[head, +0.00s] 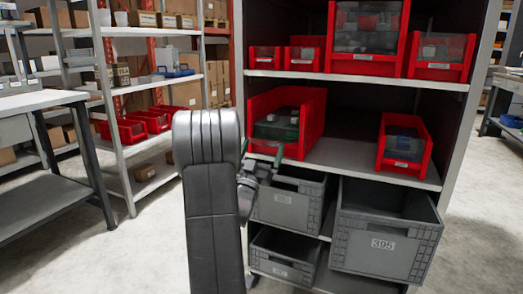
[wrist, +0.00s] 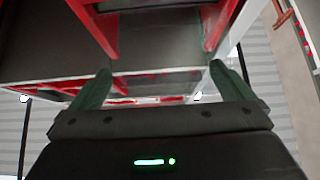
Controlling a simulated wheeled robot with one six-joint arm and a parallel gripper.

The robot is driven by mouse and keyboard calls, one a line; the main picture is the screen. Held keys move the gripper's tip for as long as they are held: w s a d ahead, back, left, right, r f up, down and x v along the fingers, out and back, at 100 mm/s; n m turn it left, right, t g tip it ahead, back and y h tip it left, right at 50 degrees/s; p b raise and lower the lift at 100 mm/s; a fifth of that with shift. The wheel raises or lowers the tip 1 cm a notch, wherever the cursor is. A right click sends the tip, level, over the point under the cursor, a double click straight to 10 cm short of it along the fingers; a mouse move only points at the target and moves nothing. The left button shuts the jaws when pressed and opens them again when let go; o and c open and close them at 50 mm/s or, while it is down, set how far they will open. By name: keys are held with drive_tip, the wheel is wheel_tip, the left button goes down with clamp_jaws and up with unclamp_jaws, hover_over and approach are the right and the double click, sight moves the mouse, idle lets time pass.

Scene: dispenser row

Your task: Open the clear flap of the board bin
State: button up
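The likely board bin is a red bin (head: 314,108) at the left of the middle shelf, with green and grey contents. A clear, smoky flap (head: 275,131) covers part of its front and looks closed. My gripper (head: 268,163) is just below this bin's front, by the shelf edge, and partly hidden by my arm. In the wrist view its two green fingers (wrist: 160,69) are wide apart with nothing between them. Red bin walls (wrist: 92,22) and a shelf edge show ahead of them. No flap can be made out clearly there.
Another red bin (head: 407,146) stands at the right of the middle shelf (head: 345,160), with bare shelf between. Several red bins stand on the upper shelf (head: 360,80). Grey crates (head: 385,245) sit below, jutting forward. A workbench (head: 40,100) is at left.

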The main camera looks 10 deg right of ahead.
drive_tip(key=shift+r, duration=0.1)
drive_tip(key=p+v, duration=0.1)
drive_tip(key=v, duration=1.3)
